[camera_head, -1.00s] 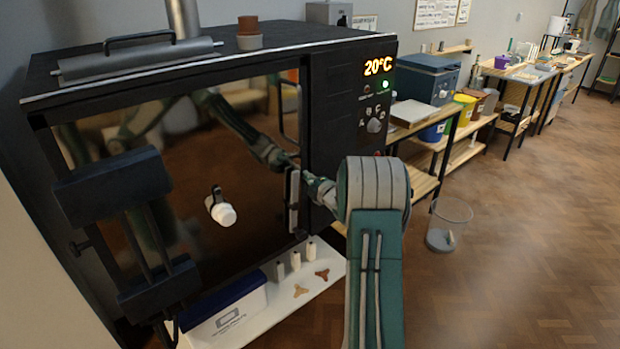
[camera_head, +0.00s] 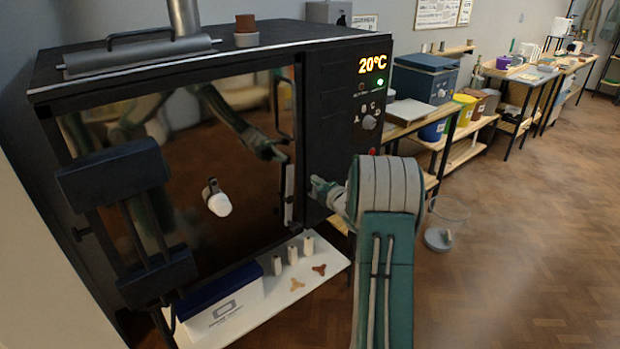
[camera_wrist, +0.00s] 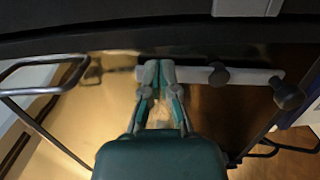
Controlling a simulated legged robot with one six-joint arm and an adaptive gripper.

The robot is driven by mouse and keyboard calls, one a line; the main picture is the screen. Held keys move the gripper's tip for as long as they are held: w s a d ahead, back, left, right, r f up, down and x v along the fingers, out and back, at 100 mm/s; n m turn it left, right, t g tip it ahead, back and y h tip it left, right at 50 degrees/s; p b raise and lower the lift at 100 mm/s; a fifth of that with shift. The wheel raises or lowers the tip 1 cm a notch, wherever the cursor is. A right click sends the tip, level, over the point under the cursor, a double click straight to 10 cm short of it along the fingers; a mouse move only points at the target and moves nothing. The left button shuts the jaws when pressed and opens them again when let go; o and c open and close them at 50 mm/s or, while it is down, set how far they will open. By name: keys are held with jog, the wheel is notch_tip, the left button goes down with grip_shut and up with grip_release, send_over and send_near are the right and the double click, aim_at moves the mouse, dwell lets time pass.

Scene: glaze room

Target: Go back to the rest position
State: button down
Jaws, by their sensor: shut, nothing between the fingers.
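My gripper (camera_head: 316,184) is at the end of my green-and-grey arm, just right of the kiln door's upright handle (camera_head: 289,196) in the head view, with a small gap between them. In the wrist view, the fingers of my gripper (camera_wrist: 159,66) are together and empty. They overlap a pale bar with dark knobs (camera_wrist: 232,74), probably the door handle; contact cannot be told there. The black kiln (camera_head: 322,110) has its glossy door (camera_head: 180,190) closed. Its display reads 20°C, with a green light lit.
Below the door, a white shelf (camera_head: 240,325) holds a blue-lidded box (camera_head: 222,300), small pale posts and three-armed stilts. A clear bin (camera_head: 447,222) stands on the floor to the right. Wooden benches (camera_head: 466,140) line the wall. The floor at right is open.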

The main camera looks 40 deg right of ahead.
jog(key=s, duration=0.6)
jog(key=s+a+r+m+g+h, duration=0.3)
jog(key=a+r+m+g, duration=0.2)
jog(key=a+r+m, duration=0.65)
jog(key=s+a+m+g+y, duration=0.4)
jog(key=s+a+g, duration=0.3)
jog(key=s+a, duration=1.7)
jog(key=shift+s+a+f+m, duration=0.35)
jog(key=shift+s+m, duration=0.4)
jog(key=shift+m, duration=0.1)
